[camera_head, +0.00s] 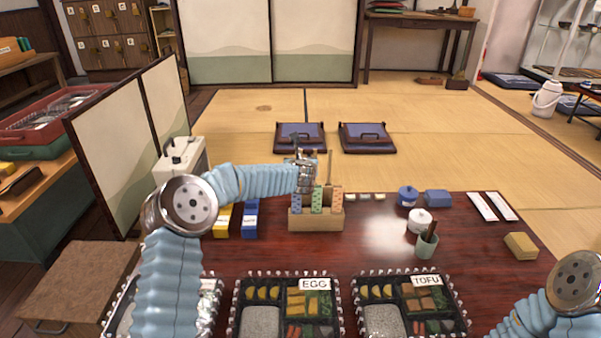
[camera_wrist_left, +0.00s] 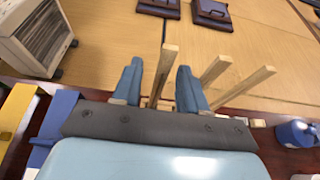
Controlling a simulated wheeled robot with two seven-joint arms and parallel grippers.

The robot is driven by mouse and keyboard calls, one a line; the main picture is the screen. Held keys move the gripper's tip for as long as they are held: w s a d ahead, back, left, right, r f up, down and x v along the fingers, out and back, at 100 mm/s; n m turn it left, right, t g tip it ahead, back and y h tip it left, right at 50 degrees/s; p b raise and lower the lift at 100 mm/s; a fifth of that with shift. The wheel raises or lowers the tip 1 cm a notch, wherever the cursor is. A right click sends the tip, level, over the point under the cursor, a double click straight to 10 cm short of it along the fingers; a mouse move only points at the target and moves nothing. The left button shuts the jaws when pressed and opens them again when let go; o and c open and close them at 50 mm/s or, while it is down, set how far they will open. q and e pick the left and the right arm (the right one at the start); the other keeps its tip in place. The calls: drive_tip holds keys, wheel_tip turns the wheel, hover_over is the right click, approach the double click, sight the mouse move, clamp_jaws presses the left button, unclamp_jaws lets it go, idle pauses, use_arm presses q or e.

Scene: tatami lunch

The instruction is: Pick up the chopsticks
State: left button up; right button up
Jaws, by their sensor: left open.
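Pale wooden chopsticks (camera_wrist_left: 166,66) stand upright and slightly tilted in the left wrist view. One stick stands between the two blue fingers of my left gripper (camera_wrist_left: 160,82), and two more (camera_wrist_left: 246,85) stand to the right of the fingers. My left gripper (camera_head: 306,158) is open, above the wooden holder (camera_head: 316,224) in the head view. A stick (camera_head: 330,166) shows just right of the gripper there. The holder carries patterned blue, green and orange fronts. The lower ends of the sticks are hidden. My right arm enters at the lower right; its gripper is out of view.
Yellow (camera_head: 222,222) and blue (camera_head: 250,220) boxes stand left of the holder on the dark red table (camera_head: 375,245). Bento boxes labelled EGG (camera_head: 315,284) and TOFU (camera_head: 427,280) lie in front. A cup (camera_head: 427,245), white lidded pot (camera_head: 419,221) and blue pot (camera_head: 407,196) stand right.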

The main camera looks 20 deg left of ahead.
use_arm(q)
drive_tip(key=shift+w+a+f, duration=0.1)
drive_tip(key=shift+w+f, duration=0.05)
drive_tip(key=shift+w, duration=0.2)
clamp_jaws()
wheel_tip(320, 180, up, 10)
drive_tip(key=p, duration=0.3)
wheel_tip(320, 180, up, 9)
drive_tip(key=p, duration=0.7)
drive_tip(key=shift+f, duration=0.2)
idle(0.4)
